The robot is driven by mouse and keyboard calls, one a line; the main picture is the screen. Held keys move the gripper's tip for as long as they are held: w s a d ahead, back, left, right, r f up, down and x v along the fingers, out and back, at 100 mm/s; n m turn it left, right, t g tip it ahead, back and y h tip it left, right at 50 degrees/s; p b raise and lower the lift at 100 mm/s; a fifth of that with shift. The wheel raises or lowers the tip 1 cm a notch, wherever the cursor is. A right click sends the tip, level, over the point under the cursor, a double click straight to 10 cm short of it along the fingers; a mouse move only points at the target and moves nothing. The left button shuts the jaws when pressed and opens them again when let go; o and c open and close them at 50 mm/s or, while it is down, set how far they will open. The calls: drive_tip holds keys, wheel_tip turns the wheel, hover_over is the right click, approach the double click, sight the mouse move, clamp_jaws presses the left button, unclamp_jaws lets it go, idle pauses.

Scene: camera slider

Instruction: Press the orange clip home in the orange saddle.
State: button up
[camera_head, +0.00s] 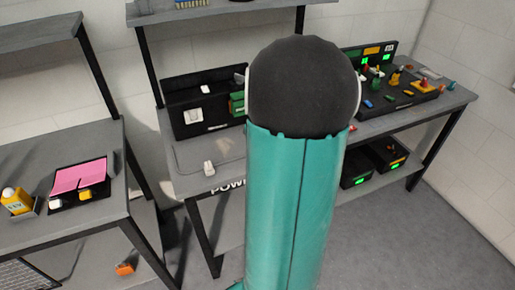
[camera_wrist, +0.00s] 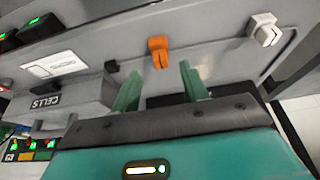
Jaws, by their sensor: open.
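In the wrist view, an orange piece (camera_wrist: 158,51) sits on the grey surface, just beyond my fingertips. I cannot tell whether it is the clip, the saddle or both together. My gripper (camera_wrist: 160,68) is open, with its two green fingers apart and nothing visible between them. The orange piece appears between the fingers' lines but beyond their tips. In the head view my teal arm hides much of the middle bench, and my fingers do not show there. A small orange object (camera_head: 124,268) lies low by the left bench; I cannot tell what it is.
In the wrist view, a white block (camera_wrist: 263,29) is right of the orange piece and a small black one (camera_wrist: 110,67) left. A box marked CELLS (camera_wrist: 75,98) stands at left. The head view shows a pink sheet (camera_head: 80,177) on the left bench.

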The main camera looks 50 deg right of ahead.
drive_tip(key=v, duration=0.7)
drive_tip(key=shift+r, duration=0.25)
drive_tip(key=shift+s+a, duration=0.1)
